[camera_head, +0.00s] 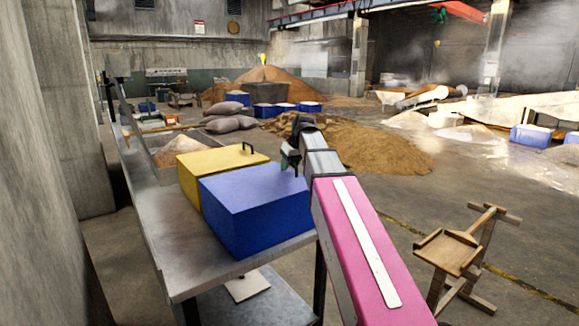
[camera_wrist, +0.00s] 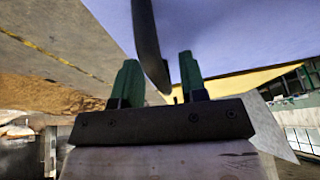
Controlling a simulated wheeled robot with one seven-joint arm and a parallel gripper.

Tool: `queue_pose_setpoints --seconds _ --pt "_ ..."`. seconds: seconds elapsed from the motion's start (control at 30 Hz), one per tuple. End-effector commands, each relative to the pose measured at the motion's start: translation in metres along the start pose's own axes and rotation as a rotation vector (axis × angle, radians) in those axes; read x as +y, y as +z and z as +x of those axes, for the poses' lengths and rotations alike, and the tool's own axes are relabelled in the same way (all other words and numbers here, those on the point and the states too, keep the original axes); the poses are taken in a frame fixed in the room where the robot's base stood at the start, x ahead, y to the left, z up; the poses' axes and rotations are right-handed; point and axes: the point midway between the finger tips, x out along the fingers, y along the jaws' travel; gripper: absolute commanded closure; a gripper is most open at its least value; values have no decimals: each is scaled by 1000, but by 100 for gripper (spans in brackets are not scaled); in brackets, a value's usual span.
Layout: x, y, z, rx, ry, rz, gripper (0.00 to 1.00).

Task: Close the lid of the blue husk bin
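The blue husk bin (camera_head: 255,215) stands on a grey metal table, and its top looks flat and down in the head view. No gap under its lid can be made out there. My gripper (camera_head: 292,160) is at the far right corner of the bin, and its arm hides part of that side. In the wrist view, my gripper (camera_wrist: 158,82) has its two green fingers apart. A black bar-like handle (camera_wrist: 149,45) reaches down between them, with space on both sides. A blue surface (camera_wrist: 225,35) fills the top of that view.
A yellow bin (camera_head: 215,163) with a black handle (camera_head: 254,149) stands right behind the blue bin. The grey table (camera_head: 170,245) runs along the left wall. A wooden stool (camera_head: 450,252) stands at right on the floor. Grain heaps (camera_head: 375,148) lie beyond.

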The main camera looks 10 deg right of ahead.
Motion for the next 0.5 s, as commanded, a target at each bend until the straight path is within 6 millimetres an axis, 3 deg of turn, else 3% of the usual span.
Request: queue_pose_setpoints --seconds 0.5 --pt "0 0 -81 1 1 1 61"
